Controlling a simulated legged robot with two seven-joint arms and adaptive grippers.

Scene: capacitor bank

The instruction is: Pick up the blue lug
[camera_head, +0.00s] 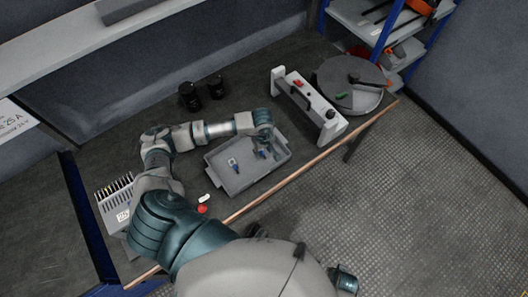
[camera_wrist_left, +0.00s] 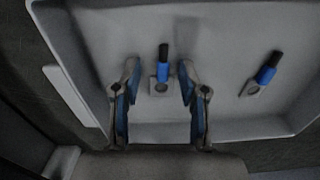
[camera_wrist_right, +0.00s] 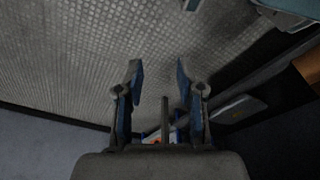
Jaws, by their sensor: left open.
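A grey tray (camera_head: 222,184) on the workbench holds two blue lugs, each with a black end and a grey metal ring tongue. One blue lug (camera_wrist_left: 163,73) lies between the spread fingers of my left gripper (camera_wrist_left: 158,70) in the left wrist view; contact cannot be told. The other blue lug (camera_wrist_left: 265,72) lies to its right, tilted, and shows on the tray's left side in the head view (camera_head: 234,164). My left gripper (camera_head: 264,146) is open over the tray's right part and partly hides what is below. My right gripper (camera_wrist_right: 158,78) is open, away from the tray.
A grey-white fixture (camera_head: 308,104) and a round grey drum (camera_head: 350,84) stand right of the tray. Black cylinders (camera_head: 203,94) stand behind it. A slotted box (camera_head: 115,201) and a red piece (camera_head: 202,209) are at left. The bench's front edge (camera_head: 300,164) runs close by.

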